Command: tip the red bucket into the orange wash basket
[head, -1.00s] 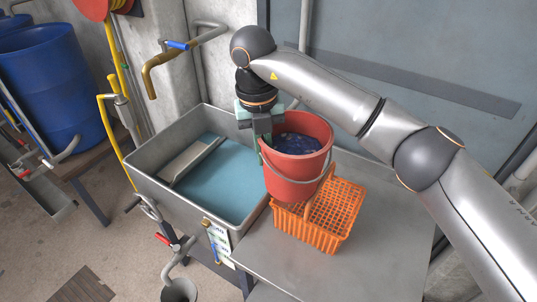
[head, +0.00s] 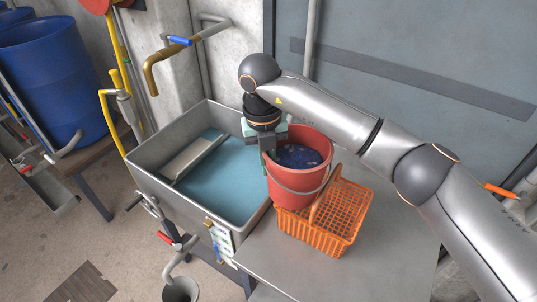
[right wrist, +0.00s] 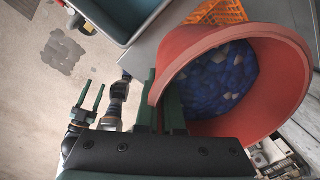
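The red bucket (head: 300,188) hangs in the air above the back left part of the orange wash basket (head: 345,222). It looks close to upright. Blue pieces with a few pale ones (right wrist: 215,78) lie inside it. My right gripper (head: 268,158) is shut on the left side of the bucket's rim, and its green fingers (right wrist: 160,98) show there in the right wrist view. The basket stands on the grey table, its handle up; the bucket hides part of it. My left gripper (right wrist: 92,96) shows open and empty in the right wrist view, apart from the bucket.
A grey sink (head: 150,170) with blue water and a sloped tray (head: 193,158) adjoins the grey table (head: 385,230) on the left. The table is clear around the basket's front and right. A brass tap (head: 160,63) hangs over the sink. Blue barrels (head: 60,80) stand far left.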

